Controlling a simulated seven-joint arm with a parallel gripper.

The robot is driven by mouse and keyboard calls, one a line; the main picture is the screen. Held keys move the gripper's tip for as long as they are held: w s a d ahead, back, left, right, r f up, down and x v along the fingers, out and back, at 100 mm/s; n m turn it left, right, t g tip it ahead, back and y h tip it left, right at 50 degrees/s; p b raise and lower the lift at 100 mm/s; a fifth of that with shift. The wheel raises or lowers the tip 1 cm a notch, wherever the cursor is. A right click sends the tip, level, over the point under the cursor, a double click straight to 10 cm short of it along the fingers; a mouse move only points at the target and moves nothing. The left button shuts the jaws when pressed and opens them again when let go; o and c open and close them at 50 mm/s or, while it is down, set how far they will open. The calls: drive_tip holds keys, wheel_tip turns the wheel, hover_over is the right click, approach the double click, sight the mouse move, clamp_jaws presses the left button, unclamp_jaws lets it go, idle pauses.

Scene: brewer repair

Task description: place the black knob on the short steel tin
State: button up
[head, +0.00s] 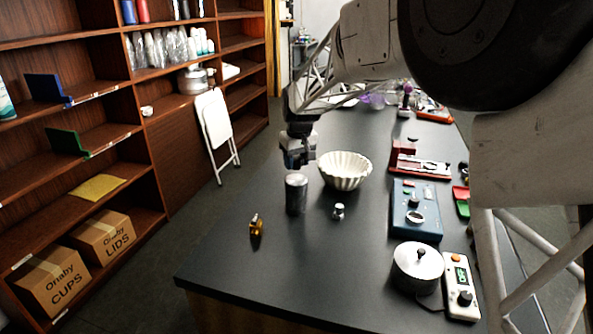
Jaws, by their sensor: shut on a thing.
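My gripper (298,163) is in the middle of the head view, pointing down just above a grey steel tin (296,196). The tin is an upright cylinder standing on the dark table. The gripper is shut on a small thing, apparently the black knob. The fingers hide most of it, and its outline is too small to make out. I cannot tell whether the held thing touches the tin's top. A wider, low steel vessel (418,270) with a small black knob-like piece on top (421,254) stands at the front right.
A white fluted bowl (345,171) stands close right of the gripper. A small silver piece (338,211) and a brass piece (256,226) are nearby on the table (300,275). A blue box (416,195) and a white controller (460,285) stand right. The front left table is clear.

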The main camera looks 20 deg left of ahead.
sight(296, 169)
drive_tip(key=shift+w+a, duration=0.1)
drive_tip(key=shift+w, duration=0.05)
drive_tip(key=shift+f, duration=1.75)
drive_tip(key=shift+f, duration=0.2)
drive_tip(key=o, duration=0.9)
drive_tip(key=shift+r, duration=0.2)
drive_tip(key=r, duration=0.4)
drive_tip(key=s+d+r, duration=0.1)
drive_tip(key=r, duration=0.7)
drive_tip(key=shift+s+d, duration=0.15)
drive_tip(key=shift+f, duration=0.1)
